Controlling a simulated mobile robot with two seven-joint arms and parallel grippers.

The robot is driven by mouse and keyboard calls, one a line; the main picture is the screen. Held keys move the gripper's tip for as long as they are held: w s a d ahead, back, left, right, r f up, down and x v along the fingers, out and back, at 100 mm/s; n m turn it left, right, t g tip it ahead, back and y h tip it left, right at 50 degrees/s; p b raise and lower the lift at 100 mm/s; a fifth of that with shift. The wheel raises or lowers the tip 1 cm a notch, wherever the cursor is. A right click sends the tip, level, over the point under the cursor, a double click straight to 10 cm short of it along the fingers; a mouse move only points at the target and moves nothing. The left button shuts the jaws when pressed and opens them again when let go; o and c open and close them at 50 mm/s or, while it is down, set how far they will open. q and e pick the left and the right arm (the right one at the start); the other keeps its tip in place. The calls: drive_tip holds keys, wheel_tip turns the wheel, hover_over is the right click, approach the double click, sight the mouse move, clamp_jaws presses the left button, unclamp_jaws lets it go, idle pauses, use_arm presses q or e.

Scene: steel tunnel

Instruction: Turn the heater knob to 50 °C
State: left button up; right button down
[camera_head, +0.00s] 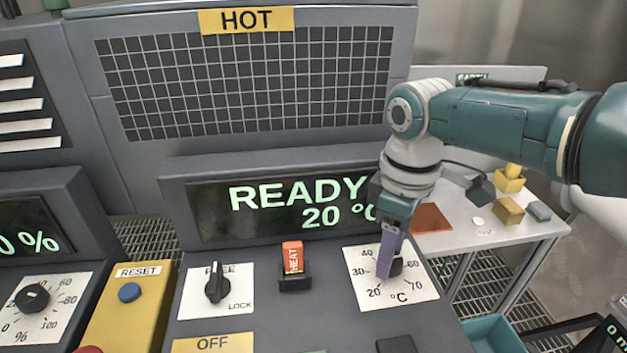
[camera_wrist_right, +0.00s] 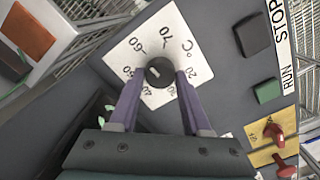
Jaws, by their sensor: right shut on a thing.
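The heater knob (camera_head: 397,267) is a small black dial on a white scale plate (camera_head: 361,285) marked from 20 to 70 °C. My right gripper (camera_head: 388,270) reaches down from the right, and its purple fingers partly hide the knob and scale. In the right wrist view the fingers are on both sides of the knob (camera_wrist_right: 160,71), shut on it. A short pale mark shows on the knob's top; which number it points at is hard to tell. The display (camera_head: 300,205) above reads READY and 20 °C, its right end hidden by my arm. My left gripper is not in view.
Left of the scale are a red-orange HEAT switch (camera_head: 293,257), a black FREE/LOCK knob (camera_head: 217,283) and a yellow RESET box (camera_head: 128,305). A grille marked HOT (camera_head: 247,83) stands behind. A side table (camera_head: 440,244) with small blocks is at right.

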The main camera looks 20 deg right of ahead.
drive_tip(key=m, duration=0.3)
drive_tip(key=shift+r+m+p, duration=0.1)
drive_tip(key=shift+m+p, duration=0.3)
drive_tip(key=m, duration=0.3)
drive_tip(key=shift+m, duration=0.3)
drive_tip(key=m+p, duration=0.1)
drive_tip(key=m, duration=0.3)
drive_tip(key=shift+m, duration=1.9)
drive_tip(key=shift+c, duration=1.8)
unclamp_jaws()
drive_tip(key=shift+d, duration=0.1)
